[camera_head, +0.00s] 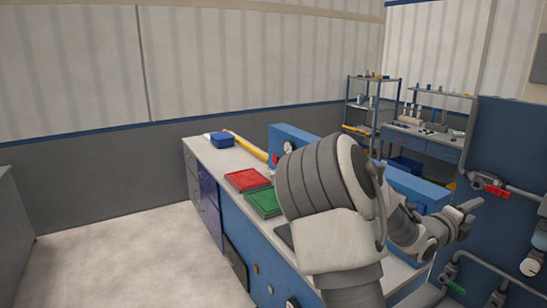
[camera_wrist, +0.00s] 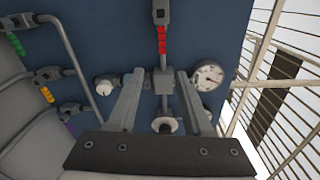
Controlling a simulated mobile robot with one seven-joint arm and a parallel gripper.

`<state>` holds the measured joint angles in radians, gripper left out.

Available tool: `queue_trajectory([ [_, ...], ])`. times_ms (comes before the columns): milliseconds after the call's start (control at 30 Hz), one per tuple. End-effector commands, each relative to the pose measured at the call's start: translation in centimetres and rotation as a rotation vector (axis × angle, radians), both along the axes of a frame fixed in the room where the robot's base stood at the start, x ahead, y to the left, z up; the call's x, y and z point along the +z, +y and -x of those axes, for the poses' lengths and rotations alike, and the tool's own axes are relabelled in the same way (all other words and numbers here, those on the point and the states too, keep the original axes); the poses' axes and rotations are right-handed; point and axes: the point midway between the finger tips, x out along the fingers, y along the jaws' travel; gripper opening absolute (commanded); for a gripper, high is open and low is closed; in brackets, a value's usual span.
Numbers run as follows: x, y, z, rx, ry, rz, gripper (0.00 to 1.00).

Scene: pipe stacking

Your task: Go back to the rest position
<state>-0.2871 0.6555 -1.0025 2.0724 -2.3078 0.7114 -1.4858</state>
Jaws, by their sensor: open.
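My gripper (camera_head: 470,214) is at the right of the head view, stretched out toward the blue pipe panel (camera_head: 510,145). In the wrist view my gripper (camera_wrist: 159,73) shows two parallel fingers spread apart. Nothing is held between them. Behind the fingers is the blue panel (camera_wrist: 110,45) with a grey pipe junction and a red-marked fitting (camera_wrist: 162,40) above it. I cannot tell whether the fingers touch the panel's pipes. My arm covers part of the workbench in the head view.
The workbench (camera_head: 205,153) carries a red tray (camera_head: 247,180), a green tray (camera_head: 264,202), a blue box (camera_head: 219,139) and a yellow bar (camera_head: 250,147). A gauge (camera_wrist: 207,75) is right of the fingers. Shelves (camera_head: 372,95) stand behind. Floor at left is clear.

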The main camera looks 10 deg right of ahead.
Motion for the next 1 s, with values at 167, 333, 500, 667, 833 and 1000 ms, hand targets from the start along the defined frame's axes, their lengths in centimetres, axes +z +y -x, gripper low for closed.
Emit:
queue_trajectory([
  [167,-0.6,1.1,4.0,-0.161,-0.451,-0.250,0.51],
  [333,-2.0,4.0,7.7,-0.370,-0.927,-0.511,0.51],
  [500,-3.4,8.5,10.5,-0.612,-1.357,-0.744,0.51],
  [667,-4.2,13.9,12.6,-0.877,-1.712,-0.938,0.51],
  [833,-4.1,20.7,14.5,-1.206,-2.024,-1.110,0.51],
  [1000,-3.4,28.0,16.5,-1.591,-2.253,-1.234,0.51],
])
